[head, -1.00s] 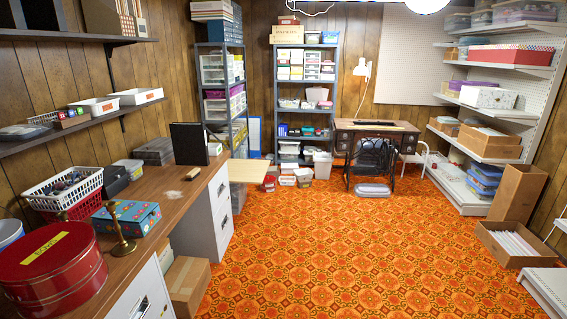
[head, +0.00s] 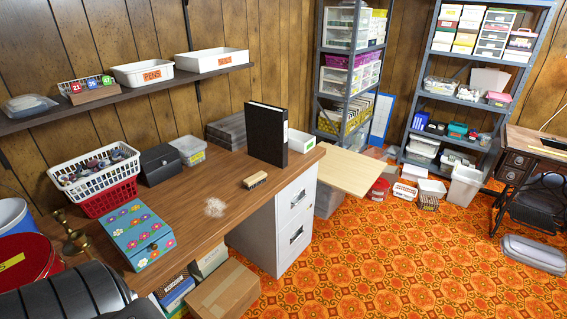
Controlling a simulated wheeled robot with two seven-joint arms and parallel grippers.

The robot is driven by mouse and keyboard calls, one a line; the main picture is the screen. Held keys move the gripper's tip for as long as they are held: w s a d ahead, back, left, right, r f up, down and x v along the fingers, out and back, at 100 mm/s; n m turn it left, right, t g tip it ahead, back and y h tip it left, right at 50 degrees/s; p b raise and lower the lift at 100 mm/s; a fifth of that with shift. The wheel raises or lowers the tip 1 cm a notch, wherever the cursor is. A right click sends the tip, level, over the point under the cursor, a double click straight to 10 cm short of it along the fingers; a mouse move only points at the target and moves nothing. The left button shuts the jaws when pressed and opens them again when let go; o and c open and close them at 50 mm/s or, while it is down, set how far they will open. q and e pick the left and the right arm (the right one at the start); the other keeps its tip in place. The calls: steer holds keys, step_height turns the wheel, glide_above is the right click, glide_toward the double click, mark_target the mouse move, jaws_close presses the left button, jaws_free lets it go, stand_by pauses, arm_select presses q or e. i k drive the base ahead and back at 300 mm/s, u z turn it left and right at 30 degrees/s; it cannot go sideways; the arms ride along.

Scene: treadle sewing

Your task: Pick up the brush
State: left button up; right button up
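The brush (head: 255,180) lies on the wooden desk (head: 185,235) near its right front edge, in the head view. It is a small block with a tan top and darker side. A pale patch of dust or lint (head: 215,207) lies on the desk to its left, apart from it. A dark rounded part at the bottom left looks like my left arm. Neither of my grippers shows in this view.
A black binder (head: 267,134) stands upright behind the brush, beside a white box (head: 301,141). A flowered box (head: 137,234), red tin (head: 25,265) and baskets (head: 95,180) crowd the desk's left. A cardboard box (head: 222,292) sits on the floor below.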

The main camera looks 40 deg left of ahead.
mark_target(254, 180)
steer(key=i, duration=2.75)
steer(key=u, duration=4.25)
